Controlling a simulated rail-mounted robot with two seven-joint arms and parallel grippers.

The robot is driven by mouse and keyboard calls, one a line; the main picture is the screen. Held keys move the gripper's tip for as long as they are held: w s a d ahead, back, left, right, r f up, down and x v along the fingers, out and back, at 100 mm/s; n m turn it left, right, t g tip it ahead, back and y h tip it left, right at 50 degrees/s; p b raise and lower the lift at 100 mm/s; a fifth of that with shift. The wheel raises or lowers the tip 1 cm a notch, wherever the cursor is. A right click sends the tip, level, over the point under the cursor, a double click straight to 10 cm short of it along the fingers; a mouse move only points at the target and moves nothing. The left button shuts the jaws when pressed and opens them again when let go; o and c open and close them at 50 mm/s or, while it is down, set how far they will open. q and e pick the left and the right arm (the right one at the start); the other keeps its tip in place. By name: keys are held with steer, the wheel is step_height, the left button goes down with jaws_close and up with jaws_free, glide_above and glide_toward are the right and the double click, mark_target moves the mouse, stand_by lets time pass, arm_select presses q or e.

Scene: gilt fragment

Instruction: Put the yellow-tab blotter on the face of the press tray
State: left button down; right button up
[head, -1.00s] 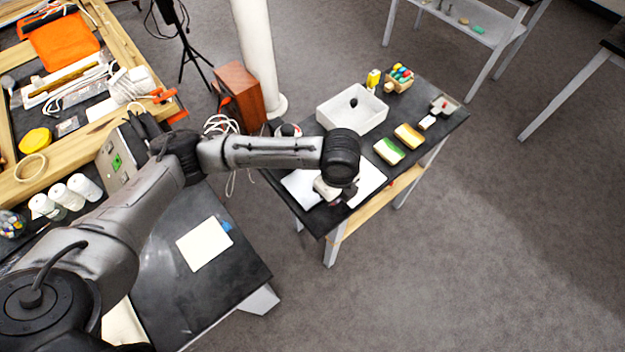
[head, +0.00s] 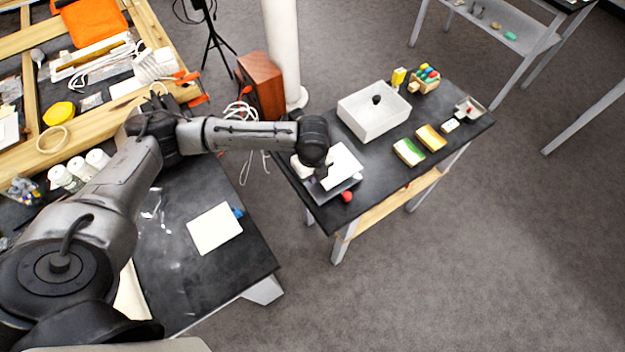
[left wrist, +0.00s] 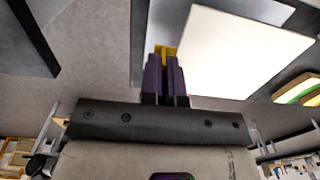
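The yellow-tab blotter is a white sheet (left wrist: 238,50) with a yellow tab (left wrist: 164,50). My left gripper (left wrist: 165,68) is shut on the tab in the left wrist view. In the head view the blotter (head: 344,160) is over a grey plate-like thing (head: 338,190), apparently the press tray, near the left end of the far black table. The sheet covers much of it. I cannot tell whether the sheet touches it. My left gripper (head: 319,172) is at the blotter's left side there, its fingertips partly hidden by the wrist. My right gripper is out of view.
A red ball-like thing (head: 347,196) is by the tray's front edge. A white bin (head: 372,118), green (head: 409,151) and yellow (head: 431,137) blocks stand farther right. Another white sheet (head: 214,228) with a blue tab lies on the near black table (head: 180,290).

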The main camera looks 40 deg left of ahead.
arm_select(q)
step_height(320, 180, down, 4)
steer(key=shift+r, duration=0.15)
stand_by(0.3)
steer(key=c, duration=1.7)
jaws_free()
steer(key=shift+c, duration=0.2)
steer(key=o, duration=0.4)
